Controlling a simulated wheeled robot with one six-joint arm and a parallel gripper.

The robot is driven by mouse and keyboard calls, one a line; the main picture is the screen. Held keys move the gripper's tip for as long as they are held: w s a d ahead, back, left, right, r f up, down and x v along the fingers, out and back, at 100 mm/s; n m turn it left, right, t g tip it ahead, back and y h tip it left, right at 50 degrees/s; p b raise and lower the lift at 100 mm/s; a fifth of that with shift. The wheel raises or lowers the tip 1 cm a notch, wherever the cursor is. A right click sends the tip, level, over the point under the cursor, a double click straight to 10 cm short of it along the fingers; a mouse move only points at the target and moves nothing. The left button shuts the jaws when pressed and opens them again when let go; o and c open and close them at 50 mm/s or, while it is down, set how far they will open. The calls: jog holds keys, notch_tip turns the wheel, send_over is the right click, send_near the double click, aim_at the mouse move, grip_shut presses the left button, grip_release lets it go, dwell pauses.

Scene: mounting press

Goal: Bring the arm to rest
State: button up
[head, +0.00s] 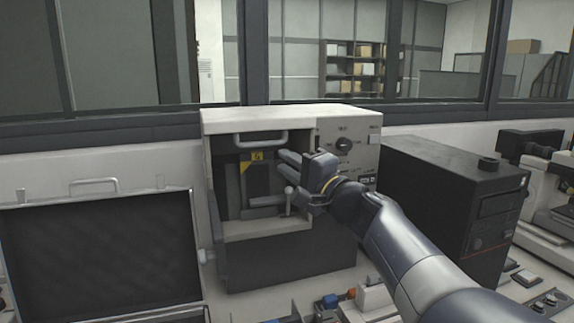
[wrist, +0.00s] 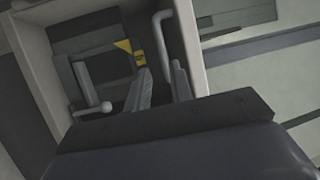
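My gripper (head: 281,162) is in front of the open chamber of the mounting press (head: 345,118), a cream and dark grey box. Its two fingers are apart, with nothing seen between them; they also show in the wrist view (wrist: 159,72). A grey lever with a round knob (head: 288,190) is just below the fingers; in the wrist view the knob (wrist: 106,106) is left of them. A pale bar handle (head: 261,139) is at the chamber's top, close to the fingertips in the wrist view (wrist: 157,28). I cannot tell if they touch. My wrist hides part of the press front.
A black computer-like box (head: 440,190) stands close to the right of my arm. A microscope-like instrument (head: 550,185) is farther right. An open dark case (head: 100,250) lies at left. Small items, including a blue piece (head: 330,301), lie low in front of the press.

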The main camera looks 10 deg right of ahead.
aim_at(261, 145)
jog(key=p+x, duration=0.2)
jog(key=x, duration=0.3)
jog(key=p+x, duration=0.2)
jog(key=x, duration=0.4)
jog(key=shift+a+r, duration=0.1)
jog(key=shift+r, duration=0.15)
jog(key=shift+s+p, duration=0.15)
jog(key=shift+p, duration=0.5)
jog(key=shift+f, duration=0.1)
